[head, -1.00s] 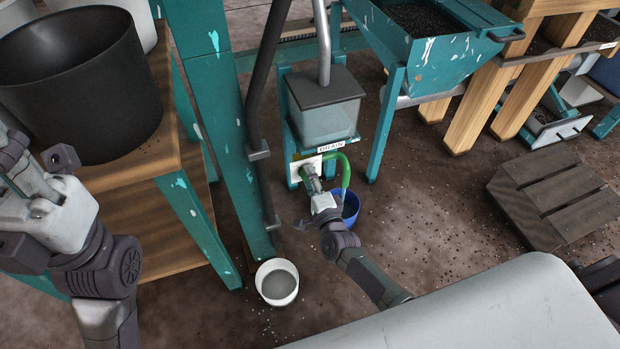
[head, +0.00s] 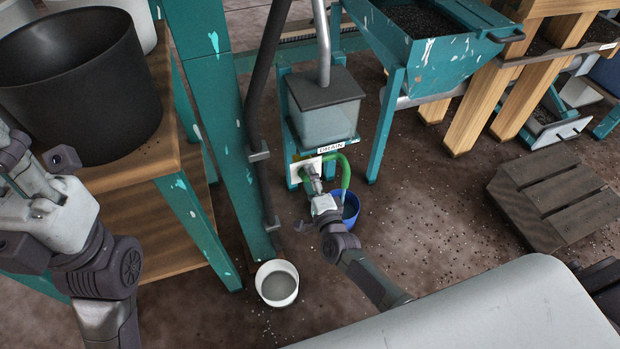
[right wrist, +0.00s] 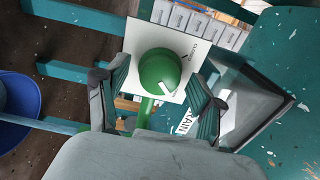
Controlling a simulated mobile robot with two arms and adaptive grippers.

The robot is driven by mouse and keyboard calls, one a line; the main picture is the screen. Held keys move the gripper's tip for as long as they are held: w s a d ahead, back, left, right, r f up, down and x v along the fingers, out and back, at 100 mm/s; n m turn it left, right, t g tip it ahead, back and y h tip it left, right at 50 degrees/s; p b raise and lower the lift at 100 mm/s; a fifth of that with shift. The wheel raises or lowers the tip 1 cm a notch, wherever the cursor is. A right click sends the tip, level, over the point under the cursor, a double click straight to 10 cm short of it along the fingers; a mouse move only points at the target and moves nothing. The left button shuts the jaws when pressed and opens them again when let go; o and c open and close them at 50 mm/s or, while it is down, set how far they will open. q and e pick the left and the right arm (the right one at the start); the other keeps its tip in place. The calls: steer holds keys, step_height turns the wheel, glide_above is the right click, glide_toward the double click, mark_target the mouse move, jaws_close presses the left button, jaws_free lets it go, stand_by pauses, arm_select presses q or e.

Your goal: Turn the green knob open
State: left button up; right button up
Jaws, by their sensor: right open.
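The round green knob (right wrist: 158,70) sits on a white plate (right wrist: 140,42) with dark lettering, seen in the right wrist view. A white mark shows on the knob's lower right. My right gripper (right wrist: 160,88) is open, with one finger on each side of the knob. I cannot tell whether the fingers touch it. In the head view my right gripper (head: 313,183) is at the plate under the DRAIN label (head: 331,147) and hides the knob. My left gripper (head: 30,175) is at the left edge, partly cut off, and its fingers are not clear.
A green hose (head: 346,172) runs into a blue bucket (head: 350,222) beside my right gripper. A white bucket (head: 277,284) stands on the floor nearer to me. A black pot (head: 85,85) is on the wooden shelf at left. A slatted wooden step (head: 550,195) is at right.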

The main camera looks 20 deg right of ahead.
steer(key=s, duration=1.1)
steer(key=shift+s+d, duration=0.2)
steer(key=shift+s, duration=0.2)
